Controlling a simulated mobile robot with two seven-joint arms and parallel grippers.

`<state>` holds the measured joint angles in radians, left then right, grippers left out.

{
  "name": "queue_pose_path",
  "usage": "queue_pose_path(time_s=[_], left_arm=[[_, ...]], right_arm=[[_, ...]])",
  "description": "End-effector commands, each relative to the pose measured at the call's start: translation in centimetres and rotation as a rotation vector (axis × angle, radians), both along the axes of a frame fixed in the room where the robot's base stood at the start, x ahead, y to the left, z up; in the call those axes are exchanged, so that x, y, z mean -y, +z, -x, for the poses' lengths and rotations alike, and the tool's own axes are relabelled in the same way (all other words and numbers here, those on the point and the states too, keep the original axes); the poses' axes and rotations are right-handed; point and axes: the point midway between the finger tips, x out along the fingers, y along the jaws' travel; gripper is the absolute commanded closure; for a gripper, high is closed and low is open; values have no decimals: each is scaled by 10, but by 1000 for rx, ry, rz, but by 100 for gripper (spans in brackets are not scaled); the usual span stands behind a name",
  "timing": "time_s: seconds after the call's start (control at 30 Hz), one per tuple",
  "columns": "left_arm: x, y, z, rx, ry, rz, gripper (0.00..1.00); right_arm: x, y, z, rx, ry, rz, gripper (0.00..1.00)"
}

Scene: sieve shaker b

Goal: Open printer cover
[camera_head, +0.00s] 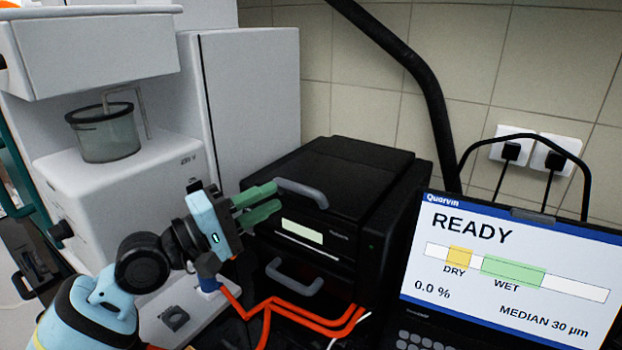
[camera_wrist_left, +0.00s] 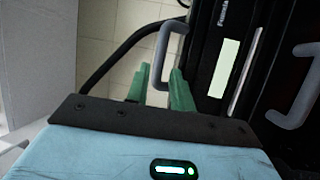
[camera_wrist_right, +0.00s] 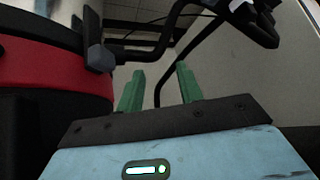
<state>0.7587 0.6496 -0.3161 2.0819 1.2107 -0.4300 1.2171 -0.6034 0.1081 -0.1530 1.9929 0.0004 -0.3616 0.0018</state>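The printer (camera_head: 350,170) is a black box in the middle of the head view. A grey bar handle (camera_head: 303,190) is on its upper front and a second grey handle (camera_head: 294,278) is lower down. The upper part sits flat and closed. My left gripper (camera_head: 279,195) has its green fingers apart at the left end of the upper handle. In the left wrist view the upper handle (camera_wrist_left: 160,65) shows between the open fingertips (camera_wrist_left: 160,76); I cannot tell whether they touch it. My right gripper (camera_wrist_right: 161,72) is open and empty, seen only in the right wrist view.
A laptop (camera_head: 510,265) reading READY stands right of the printer. Orange cable (camera_head: 290,305) runs in front of the printer. A white machine (camera_head: 110,150) with a beaker (camera_head: 105,135) stands left. A thick black hose (camera_head: 400,60) hangs behind.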

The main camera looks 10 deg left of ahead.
Motion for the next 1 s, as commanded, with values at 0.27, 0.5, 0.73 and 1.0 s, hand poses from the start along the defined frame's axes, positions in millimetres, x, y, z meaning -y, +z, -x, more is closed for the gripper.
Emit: queue_pose_path(time_s=[0.27, 0.5, 0.73, 1.0], left_arm=[[15, 7, -14, 4, 0, 3, 77], [40, 13, -39, 3, 0, 1, 77], [53, 13, -53, 1, 0, 1, 77], [55, 13, -54, 0, 0, 0, 77]], right_arm=[[0, 7, -5, 15, 1, -1, 64], [1, 14, -10, 29, 5, 3, 64], [2, 12, -6, 21, 8, 6, 64], [2, 12, -5, 19, 7, 6, 64]])
